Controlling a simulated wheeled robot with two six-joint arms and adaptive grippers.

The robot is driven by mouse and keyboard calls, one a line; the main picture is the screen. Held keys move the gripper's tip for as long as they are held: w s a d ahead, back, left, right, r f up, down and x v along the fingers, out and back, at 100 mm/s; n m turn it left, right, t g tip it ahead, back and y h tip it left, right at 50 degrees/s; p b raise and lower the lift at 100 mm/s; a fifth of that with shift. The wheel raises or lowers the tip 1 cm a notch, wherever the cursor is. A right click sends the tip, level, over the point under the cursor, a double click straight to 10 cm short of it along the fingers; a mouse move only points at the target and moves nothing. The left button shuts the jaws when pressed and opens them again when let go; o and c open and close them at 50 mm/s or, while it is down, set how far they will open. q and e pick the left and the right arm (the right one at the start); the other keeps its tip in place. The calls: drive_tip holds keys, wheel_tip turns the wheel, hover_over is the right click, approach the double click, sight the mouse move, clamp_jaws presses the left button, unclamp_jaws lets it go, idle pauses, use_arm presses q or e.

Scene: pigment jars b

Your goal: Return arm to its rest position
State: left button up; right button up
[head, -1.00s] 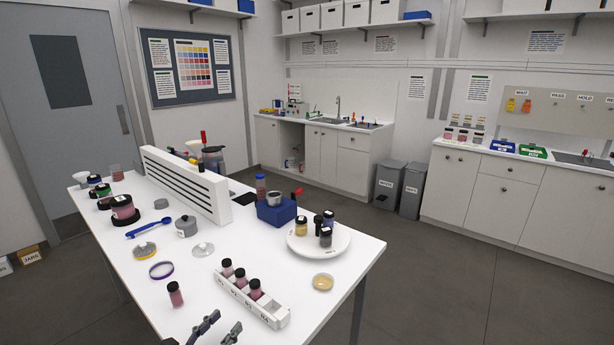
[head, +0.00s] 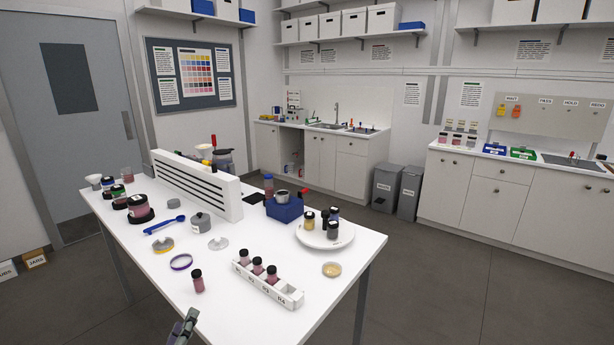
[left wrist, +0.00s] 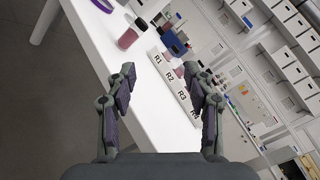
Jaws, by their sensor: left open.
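My left gripper (head: 183,328) shows at the bottom edge of the head view, just off the table's front edge, with most of the arm out of frame. In the left wrist view its two fingers (left wrist: 159,76) are apart with nothing between them. A white rack (head: 268,283) holds several slots; three dark-capped pink jars (head: 257,267) stand in it and the slot at its right end is empty. A loose pink jar (head: 198,284) with a dark cap stands upright on the table left of the rack. My right gripper is not in view.
The white table (head: 222,318) also bears a round plate (head: 318,243) with several jars, a blue block (head: 284,213), a white slotted divider (head: 195,187), a purple ring (head: 181,262) and a small tan dish (head: 331,269). Floor is clear right of the table.

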use_arm(q)
drive_tip(key=s+a+f+n+g+y, duration=0.45)
drive_tip(key=s+f+n+g, duration=0.3)
drive_tip(key=n, duration=0.85)
drive_tip(key=s+d+f+n+g+h, duration=0.25)
drive_tip(key=s+d+n+g, duration=0.2)
drive_tip(key=s, duration=0.25)
drive_tip(key=s+d+f+n+g+h, duration=0.2)
drive_tip(key=s+d+f+n+g, duration=0.15)
drive_tip(key=s+n, duration=0.2)
wheel_tip(320, 180, down, 26)
drive_tip(key=s+a, duration=0.3)
drive_tip(key=s+f+g, duration=0.1)
drive_tip(key=s+f, duration=1.6)
drive_tip(key=s, duration=0.1)
drive_tip(key=shift+s+a+g, duration=0.25)
drive_tip(key=shift+a+g, duration=0.1)
drive_tip(key=shift+a, duration=0.1)
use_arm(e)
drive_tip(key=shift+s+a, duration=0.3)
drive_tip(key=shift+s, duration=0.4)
